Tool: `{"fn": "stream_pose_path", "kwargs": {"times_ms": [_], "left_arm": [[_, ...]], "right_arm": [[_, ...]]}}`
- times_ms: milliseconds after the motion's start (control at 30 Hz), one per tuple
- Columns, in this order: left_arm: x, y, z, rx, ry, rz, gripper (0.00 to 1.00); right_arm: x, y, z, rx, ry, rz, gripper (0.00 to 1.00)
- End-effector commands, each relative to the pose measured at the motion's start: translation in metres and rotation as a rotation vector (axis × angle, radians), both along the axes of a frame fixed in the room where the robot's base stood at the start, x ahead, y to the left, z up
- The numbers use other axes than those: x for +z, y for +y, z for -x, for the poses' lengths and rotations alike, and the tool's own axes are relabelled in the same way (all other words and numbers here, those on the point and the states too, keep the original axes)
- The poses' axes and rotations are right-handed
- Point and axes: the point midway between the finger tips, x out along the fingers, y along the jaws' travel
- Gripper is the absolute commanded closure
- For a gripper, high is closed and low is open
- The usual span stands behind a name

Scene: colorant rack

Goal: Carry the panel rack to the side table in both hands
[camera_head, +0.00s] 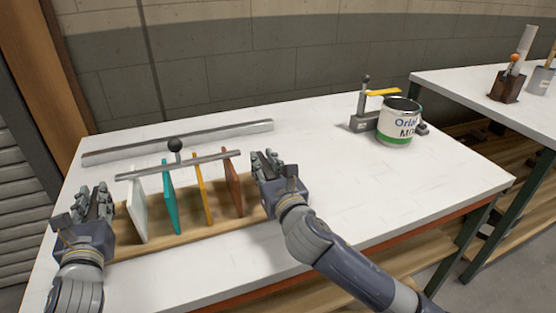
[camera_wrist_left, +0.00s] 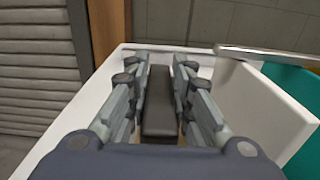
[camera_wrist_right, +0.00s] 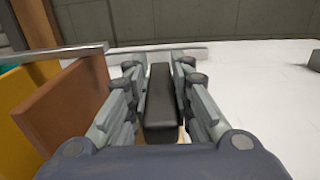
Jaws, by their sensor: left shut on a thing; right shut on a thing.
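The panel rack has a wooden base (camera_head: 190,227) on the white table, with white (camera_head: 138,210), teal (camera_head: 170,197), yellow (camera_head: 202,190) and brown (camera_head: 233,184) panels upright under a grey bar (camera_head: 180,165). My left gripper (camera_head: 93,203) is at the rack's left end, shut on a dark handle (camera_wrist_left: 159,105). My right gripper (camera_head: 270,167) is at its right end, shut on another dark handle (camera_wrist_right: 160,100). I cannot tell whether the base touches the table. The side table (camera_head: 455,82) is at the far right.
A labelled can (camera_head: 399,125) and a metal stand (camera_head: 362,120) are at the table's back right. A long grey rail (camera_head: 180,142) lies behind the rack. The side table's far right holds a brown holder (camera_head: 507,88) and a grey cup (camera_head: 541,80); its left part is clear. A gap separates the tables.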

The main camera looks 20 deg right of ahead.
Motion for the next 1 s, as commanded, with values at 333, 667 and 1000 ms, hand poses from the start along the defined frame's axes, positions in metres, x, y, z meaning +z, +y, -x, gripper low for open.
{"fn": "stream_pose_path", "kwargs": {"times_ms": [333,667,1000], "left_arm": [[0.000,0.001,0.000,0.001,0.000,-0.001,0.59],[-0.001,0.000,0.025,-0.001,0.001,-0.002,0.59],[-0.001,-0.002,0.093,-0.001,0.002,-0.002,0.59]], "right_arm": [[0.000,0.000,0.000,-0.001,0.000,0.000,0.59],[0.000,0.000,0.000,0.000,0.000,0.000,0.59],[0.000,0.000,0.000,0.000,0.000,0.000,0.59]]}}
